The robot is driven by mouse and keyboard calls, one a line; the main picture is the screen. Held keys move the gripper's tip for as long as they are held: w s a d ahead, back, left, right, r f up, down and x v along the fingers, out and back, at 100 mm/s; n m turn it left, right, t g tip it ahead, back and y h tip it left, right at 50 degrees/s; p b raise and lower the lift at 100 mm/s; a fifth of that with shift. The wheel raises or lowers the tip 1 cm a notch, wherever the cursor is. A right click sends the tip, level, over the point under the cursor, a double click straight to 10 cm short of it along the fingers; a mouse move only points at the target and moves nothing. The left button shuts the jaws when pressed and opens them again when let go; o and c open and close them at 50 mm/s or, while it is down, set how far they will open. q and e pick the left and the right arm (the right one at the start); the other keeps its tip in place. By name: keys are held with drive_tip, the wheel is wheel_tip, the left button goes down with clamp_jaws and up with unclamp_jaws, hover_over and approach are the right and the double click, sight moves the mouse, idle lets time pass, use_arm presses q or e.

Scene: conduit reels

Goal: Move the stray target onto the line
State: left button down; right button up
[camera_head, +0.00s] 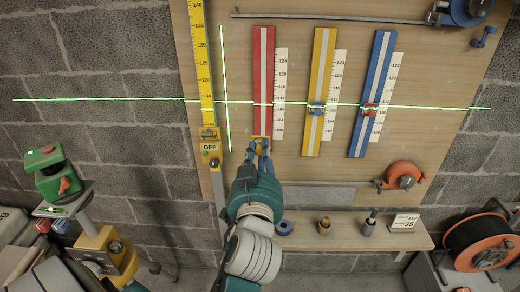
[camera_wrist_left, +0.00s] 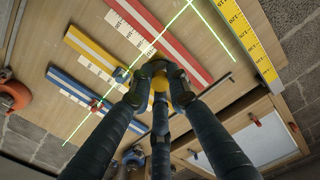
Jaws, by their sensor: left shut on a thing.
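The board (camera_head: 290,70) carries a red rail (camera_head: 263,70), a yellow rail (camera_head: 322,70) and a blue rail (camera_head: 381,70), each beside a white scale. A green laser line (camera_head: 440,107) runs across all three. The yellow target (camera_head: 261,142) is at the lower end of the red rail, below the line. My left gripper (camera_head: 262,146) is shut on it; the wrist view shows the fingers around the yellow target (camera_wrist_left: 159,84), partly hiding it. The blue target (camera_head: 317,108) on the yellow rail and the red target (camera_head: 370,109) on the blue rail sit at the line.
A yellow staff (camera_head: 203,60) stands left of the red rail. A green laser level (camera_head: 50,172) is on a stand at left. A shelf (camera_head: 350,236) below the board holds small items. An orange tape reel (camera_head: 403,175) hangs at lower right.

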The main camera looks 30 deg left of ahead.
sight(260, 151)
use_arm(q)
drive_tip(key=shift+v, duration=2.2)
drive_tip(key=shift+s+d+p, duration=0.2)
drive_tip(key=shift+s+p, duration=0.1)
drive_tip(key=shift+f, duration=0.1)
